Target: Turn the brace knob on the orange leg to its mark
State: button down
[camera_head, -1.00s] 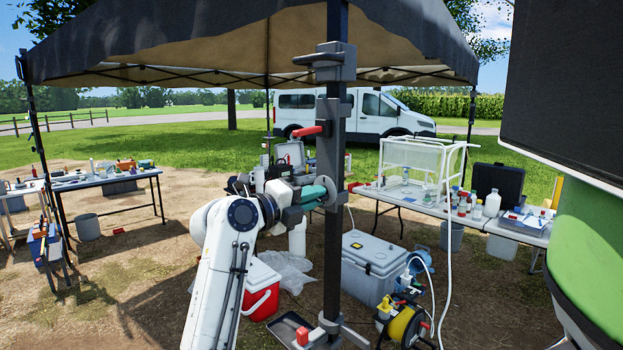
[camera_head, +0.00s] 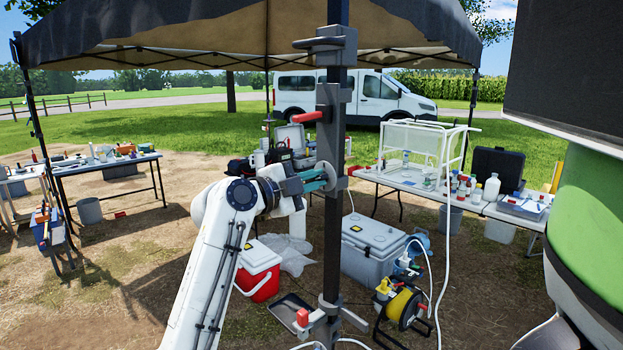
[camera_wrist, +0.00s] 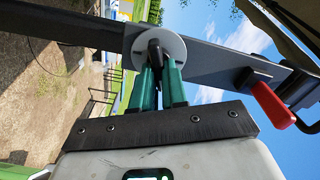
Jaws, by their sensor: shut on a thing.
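A dark upright canopy leg (camera_head: 331,230) stands in the middle of the head view; I see no orange on it. A pale round disc (camera_wrist: 174,46) is on the leg, with a dark knob (camera_wrist: 154,49) in front of it. My gripper (camera_head: 322,177) reaches the leg from the left at the disc. In the wrist view its two green fingers (camera_wrist: 158,68) are shut on the knob, one on each side. The knob's mark cannot be made out. In the head view the fingers hide the knob.
A red lever (camera_head: 307,117) juts from the leg above my gripper; it also shows in the wrist view (camera_wrist: 272,106). A lower clamp (camera_head: 328,315) is near the leg's foot. A red cooler (camera_head: 258,268) and grey cooler (camera_head: 373,248) stand behind. Tables flank the leg.

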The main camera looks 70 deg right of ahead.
jog(key=n, duration=0.7)
jog(key=shift+w, duration=0.1)
jog(key=n, duration=0.6)
jog(key=shift+d, duration=0.1)
jog(key=c, duration=1.1)
grip_release()
jog(key=shift+w+r, duration=0.1)
jog(key=shift+r, duration=0.1)
jog(key=b+v, duration=0.4)
jog(key=v, duration=0.7)
jog(key=shift+d, duration=0.1)
